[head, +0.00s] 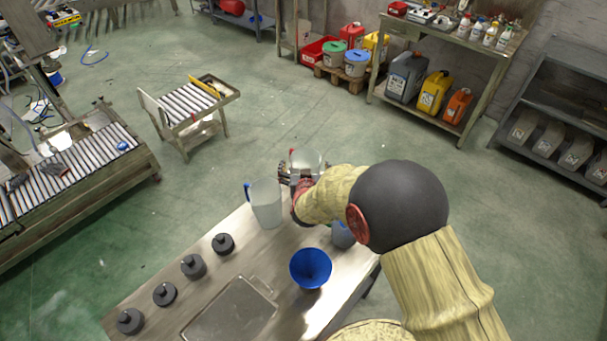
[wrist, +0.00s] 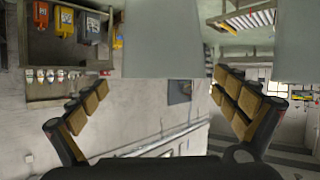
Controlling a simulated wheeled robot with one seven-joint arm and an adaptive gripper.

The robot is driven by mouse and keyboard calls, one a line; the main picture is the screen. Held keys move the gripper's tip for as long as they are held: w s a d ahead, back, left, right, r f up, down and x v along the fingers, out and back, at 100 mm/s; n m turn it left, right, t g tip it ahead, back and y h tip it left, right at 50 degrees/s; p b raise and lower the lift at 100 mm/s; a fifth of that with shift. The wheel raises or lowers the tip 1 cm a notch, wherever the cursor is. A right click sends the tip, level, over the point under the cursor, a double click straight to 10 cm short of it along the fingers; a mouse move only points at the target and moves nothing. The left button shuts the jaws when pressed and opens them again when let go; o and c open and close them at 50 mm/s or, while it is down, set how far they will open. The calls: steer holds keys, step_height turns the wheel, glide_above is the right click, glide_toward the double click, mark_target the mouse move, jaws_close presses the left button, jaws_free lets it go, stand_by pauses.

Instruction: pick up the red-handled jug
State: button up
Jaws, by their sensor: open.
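The red-handled jug (head: 307,158) is a clear, pale jug at the far end of the workbench, partly hidden behind my gripper and forearm. Its red handle shows as a small sliver on its left side. My gripper (head: 298,178) is open right at this jug on its near side. In the wrist view a pale jug body (wrist: 165,40) lies between and beyond the spread fingers of my gripper (wrist: 158,88), probably the red-handled one; no handle shows there. I cannot tell whether the fingers touch it. A similar jug with a blue handle (head: 266,204) stands to the left.
A second pale body (wrist: 300,40) is at the wrist view's right edge. The workbench (head: 240,250) also holds a blue funnel (head: 311,267), several dark, knobbed pieces (head: 194,266), a metal tray (head: 230,312) and a grey-blue container (head: 342,235) beside my arm.

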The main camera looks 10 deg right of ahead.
mark_target(305, 154)
steer(key=b+x, duration=0.1)
steer(key=x, duration=0.4)
steer(key=shift+w+d+f+b, duration=0.1)
steer(key=shift+d+f+b, duration=0.05)
steer(key=shift+b, duration=0.2)
steer(key=c, duration=0.3)
steer(key=c, duration=1.4)
